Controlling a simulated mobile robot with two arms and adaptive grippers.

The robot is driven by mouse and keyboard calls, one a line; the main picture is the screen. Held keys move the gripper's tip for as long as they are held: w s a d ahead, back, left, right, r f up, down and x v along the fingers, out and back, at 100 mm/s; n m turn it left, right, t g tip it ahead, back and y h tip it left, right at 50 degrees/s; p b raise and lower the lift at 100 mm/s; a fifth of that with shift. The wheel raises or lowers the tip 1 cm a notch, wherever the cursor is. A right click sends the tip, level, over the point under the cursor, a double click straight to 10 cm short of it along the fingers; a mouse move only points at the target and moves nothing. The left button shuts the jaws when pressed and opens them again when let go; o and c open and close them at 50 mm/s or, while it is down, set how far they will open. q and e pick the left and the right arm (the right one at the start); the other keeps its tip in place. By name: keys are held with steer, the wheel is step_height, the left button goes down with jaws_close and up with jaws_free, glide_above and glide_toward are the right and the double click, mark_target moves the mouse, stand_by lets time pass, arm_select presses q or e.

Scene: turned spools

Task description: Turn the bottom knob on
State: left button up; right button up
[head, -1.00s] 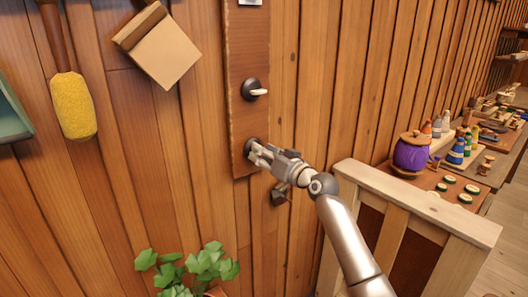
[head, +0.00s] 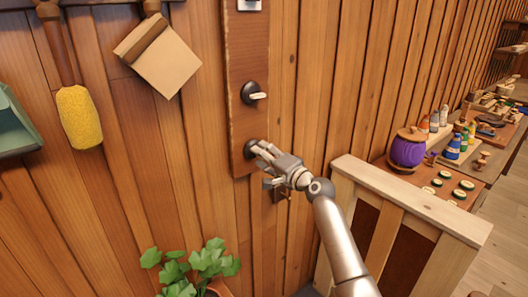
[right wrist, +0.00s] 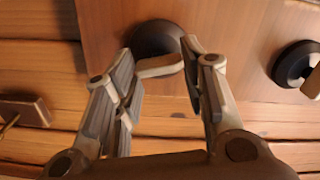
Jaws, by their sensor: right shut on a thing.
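The bottom knob (head: 249,149) is a dark round base on a brown wooden panel, largely covered by my gripper in the head view. The right wrist view shows its dark base (right wrist: 155,36) and its pale lever (right wrist: 162,67) between my fingers. My right gripper (head: 262,150) is shut on this knob's lever. The upper knob (head: 251,91), with its pale lever pointing right, sits above it on the panel (head: 247,55), and it also shows in the right wrist view (right wrist: 293,64). My left gripper is not in view.
A potted plant (head: 200,266) stands below the panel. A wooden rail end (head: 410,198) is right of my arm, before a bench with a purple spool (head: 407,152) and bottles. A yellow duster (head: 79,117) and a tan box-like piece (head: 160,57) hang at left.

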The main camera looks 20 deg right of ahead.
steer(key=shift+m+p, duration=0.7)
steer(key=shift+m, duration=0.9)
steer(key=shift+f, duration=0.1)
steer(key=o, duration=1)
steer(key=shift+d, duration=0.1)
steer(key=v, duration=1.2)
